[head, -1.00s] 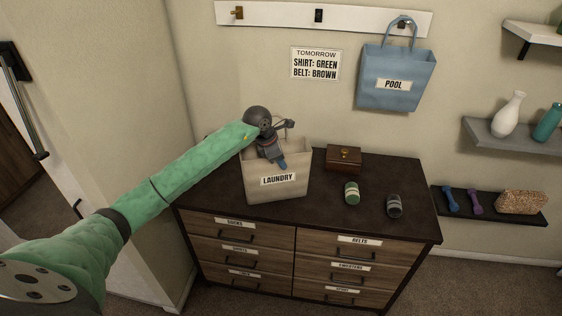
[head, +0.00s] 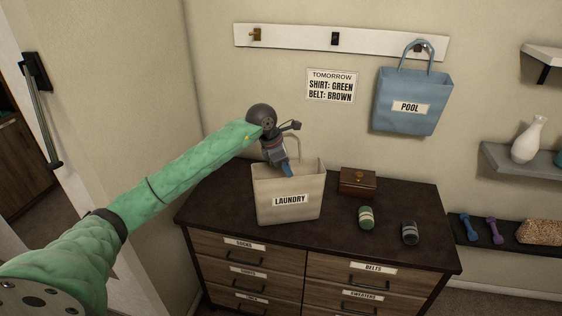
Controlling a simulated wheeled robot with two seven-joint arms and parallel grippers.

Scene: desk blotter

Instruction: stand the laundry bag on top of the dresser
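The laundry bag (head: 266,207), cream with a black-lettered LAUNDRY label, stands upright on the dark top of the dresser (head: 335,216), towards its left side. Its thin handle loop rises above the open mouth. My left gripper (head: 286,170) points down at the bag's mouth, left of the visible handle. A blue fingertip shows against the inside of the bag. The wrist hides part of the handle, and I cannot tell whether the fingers are open or touch the bag. My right gripper is out of view.
A brown wooden box (head: 358,182), a green roll (head: 366,218) and a dark roll (head: 409,232) sit right of the bag. A blue POOL bag (head: 410,87) hangs from the hook rail (head: 291,38). Shelves are at right.

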